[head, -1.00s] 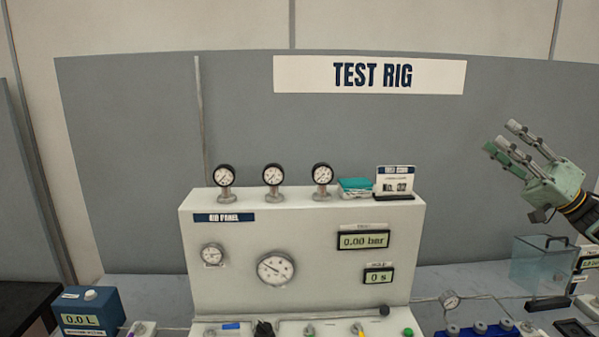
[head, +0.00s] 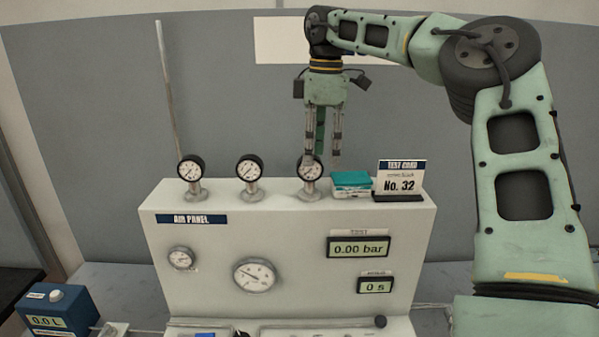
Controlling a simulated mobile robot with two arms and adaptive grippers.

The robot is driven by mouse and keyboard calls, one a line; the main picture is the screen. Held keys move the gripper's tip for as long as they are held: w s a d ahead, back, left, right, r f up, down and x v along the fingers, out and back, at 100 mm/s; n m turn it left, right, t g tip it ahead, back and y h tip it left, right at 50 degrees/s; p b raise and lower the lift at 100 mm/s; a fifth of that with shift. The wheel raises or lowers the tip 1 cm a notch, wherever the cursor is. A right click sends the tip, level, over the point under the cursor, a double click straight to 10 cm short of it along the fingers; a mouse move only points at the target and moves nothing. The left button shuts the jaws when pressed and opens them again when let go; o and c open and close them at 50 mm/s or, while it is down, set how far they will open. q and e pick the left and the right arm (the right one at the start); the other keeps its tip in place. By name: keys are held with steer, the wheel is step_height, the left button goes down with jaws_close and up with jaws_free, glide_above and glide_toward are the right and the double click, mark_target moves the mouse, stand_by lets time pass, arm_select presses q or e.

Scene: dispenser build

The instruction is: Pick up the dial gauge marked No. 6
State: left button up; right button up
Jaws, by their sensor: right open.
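Three dial gauges with black rims and white faces stand upright on top of the air panel (head: 300,230): a left one (head: 190,168), a middle one (head: 250,168) and a right one (head: 309,169). No number can be read on any of them, so I cannot tell which is No. 6. My left gripper is not in view.
A teal and white box or stack (head: 351,184) and a test card reading No. 32 (head: 401,180) stand close to the right of the right gauge. A thin grey post (head: 168,90) rises behind the left gauge. A blue box (head: 57,308) is at the lower left.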

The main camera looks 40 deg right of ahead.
mark_target(310, 179)
steer(key=shift+w+a+f, duration=0.45)
steer(key=shift+w+f, duration=0.3)
steer(key=shift+f, duration=0.1)
steer(key=f+p, duration=0.1)
steer(key=s+f+p, duration=0.1)
steer(key=shift+a+f+p, duration=0.15)
steer(key=shift+a+p, duration=0.05)
steer(key=shift+p, duration=0.2)
steer(key=f, duration=0.1)
steer(key=w+f+p, duration=0.1)
steer(key=f, duration=0.1)
steer(key=shift+a+f, duration=0.15)
steer(key=shift+w+f, duration=0.1)
steer(key=shift+f, duration=0.1)
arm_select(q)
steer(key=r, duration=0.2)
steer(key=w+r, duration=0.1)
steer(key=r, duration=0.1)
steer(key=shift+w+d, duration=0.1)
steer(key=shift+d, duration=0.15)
arm_select(e)
steer(key=shift+s+r, duration=0.1)
steer(key=shift+s, duration=0.1)
steer(key=shift+c, duration=0.8)
jaws_close()
